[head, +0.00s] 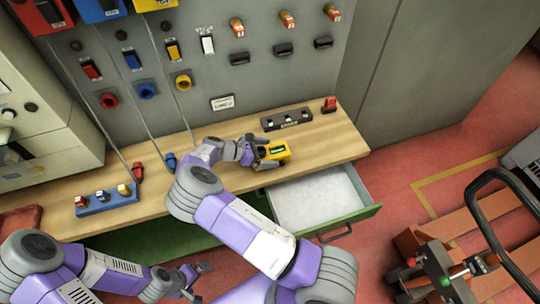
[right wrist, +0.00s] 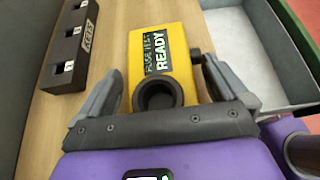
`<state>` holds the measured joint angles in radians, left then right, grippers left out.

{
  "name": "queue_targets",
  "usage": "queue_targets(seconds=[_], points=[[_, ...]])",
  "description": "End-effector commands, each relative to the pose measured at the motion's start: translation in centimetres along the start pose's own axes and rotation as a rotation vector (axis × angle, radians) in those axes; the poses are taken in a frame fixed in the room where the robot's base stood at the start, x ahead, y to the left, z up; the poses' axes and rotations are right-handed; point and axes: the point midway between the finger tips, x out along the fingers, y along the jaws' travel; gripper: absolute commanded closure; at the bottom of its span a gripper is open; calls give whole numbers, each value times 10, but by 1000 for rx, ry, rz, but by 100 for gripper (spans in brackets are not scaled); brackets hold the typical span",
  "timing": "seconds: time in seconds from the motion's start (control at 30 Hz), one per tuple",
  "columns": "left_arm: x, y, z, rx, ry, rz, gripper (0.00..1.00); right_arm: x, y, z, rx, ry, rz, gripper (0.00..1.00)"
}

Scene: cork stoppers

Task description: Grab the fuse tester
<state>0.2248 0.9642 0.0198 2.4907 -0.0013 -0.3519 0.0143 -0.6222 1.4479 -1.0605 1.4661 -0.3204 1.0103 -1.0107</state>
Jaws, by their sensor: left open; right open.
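The yellow fuse tester (head: 278,151) lies on the wooden bench top. In the right wrist view the tester (right wrist: 172,40) shows a dark label with "READY" and a round black socket at its near end. My right gripper (head: 260,152) is at the tester's left end. In the right wrist view my right gripper (right wrist: 163,70) is open, with one finger on each side of the tester's near end; a gap shows on the left side. Contact on the right side is hard to tell. My left gripper (head: 193,277) is open and empty, low in front of the bench.
A black block with slots (head: 287,119) and a small red item (head: 329,104) stand behind the tester. An open drawer (head: 372,211) juts out in front of it. A blue block with several fuses (head: 107,204) stands at the bench's left. A pallet jack (head: 440,270) is at right.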

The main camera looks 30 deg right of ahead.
Motion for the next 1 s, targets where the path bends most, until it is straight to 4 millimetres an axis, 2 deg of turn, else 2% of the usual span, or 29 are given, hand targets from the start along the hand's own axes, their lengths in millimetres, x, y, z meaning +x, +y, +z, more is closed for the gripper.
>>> queue_targets(seconds=[0.1,0.13,0.53,0.83,1.0], points=[[0,0,0,0,0,0,0,0,0,0,0,0,0,0],[0,0,0,0,0,0,0,0,0,0,0,0,0,3],[0,0,0,0,0,0,0,-1,0,0,1,1,0,64],[-1,0,0,0,0,0,0,-4,1,5,3,1,1,65],[-4,2,0,0,0,0,0,-18,1,30,4,4,3,65]])
